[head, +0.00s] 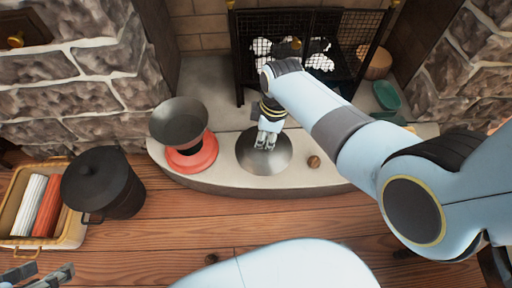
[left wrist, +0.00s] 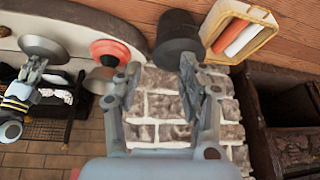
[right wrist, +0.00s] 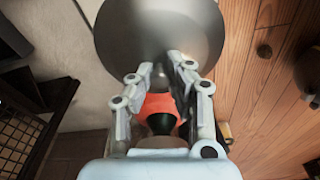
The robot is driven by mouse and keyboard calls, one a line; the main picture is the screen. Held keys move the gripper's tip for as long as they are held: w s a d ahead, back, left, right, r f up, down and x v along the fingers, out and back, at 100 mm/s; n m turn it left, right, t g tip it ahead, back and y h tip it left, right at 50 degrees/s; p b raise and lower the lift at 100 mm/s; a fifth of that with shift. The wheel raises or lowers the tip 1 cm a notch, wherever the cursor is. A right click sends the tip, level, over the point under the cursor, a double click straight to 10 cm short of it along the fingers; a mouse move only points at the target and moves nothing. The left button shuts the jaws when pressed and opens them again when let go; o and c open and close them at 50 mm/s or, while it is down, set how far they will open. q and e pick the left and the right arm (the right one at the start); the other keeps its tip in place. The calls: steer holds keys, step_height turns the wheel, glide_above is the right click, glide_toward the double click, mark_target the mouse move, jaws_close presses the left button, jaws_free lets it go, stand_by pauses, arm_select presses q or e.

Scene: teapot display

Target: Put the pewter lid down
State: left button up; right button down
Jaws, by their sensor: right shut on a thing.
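The pewter lid (head: 250,157) is a grey metal dome over the pale hearth in the head view. My right gripper (head: 266,141) is shut on its knob from above. The lid (right wrist: 160,25) fills the top of the right wrist view, with my right fingertips (right wrist: 166,75) at its knob. It also shows at the upper left of the left wrist view (left wrist: 45,48). I cannot tell whether its rim touches the hearth. My left gripper (left wrist: 160,82) is open and empty, its fingers wide apart, at the lower left of the head view (head: 40,274).
A dark grey bowl (head: 178,120) and a red round piece (head: 192,158) stand left of the lid. A brown knob (head: 314,161) lies to its right. A black pot (head: 103,182) and basket (head: 75,232) are at left. A mesh fire screen (head: 345,50) stands behind.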

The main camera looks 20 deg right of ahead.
mark_target(255, 140)
steer(key=shift+w+a+f+b, duration=0.55)
steer(key=shift+a+f, duration=0.05)
steer(key=shift+f, duration=0.15)
steer(key=shift+w+a+f+b, duration=0.25)
steer(key=shift+w+a+b, duration=0.1)
steer(key=shift+w, duration=0.05)
steer(key=shift+f, duration=0.15)
step_height(255, 140, down, 2)
steer(key=shift+s+f+b, duration=0.1)
steer(key=shift+f+b, duration=0.05)
steer(key=shift+b, duration=0.9)
steer(key=shift+f+b, duration=0.4)
steer(key=shift+f, duration=0.1)
arm_select(q)
step_height(255, 140, down, 6)
steer(key=t, duration=0.6)
steer(key=shift+s+d+t, duration=0.2)
steer(key=shift+d+t, duration=0.1)
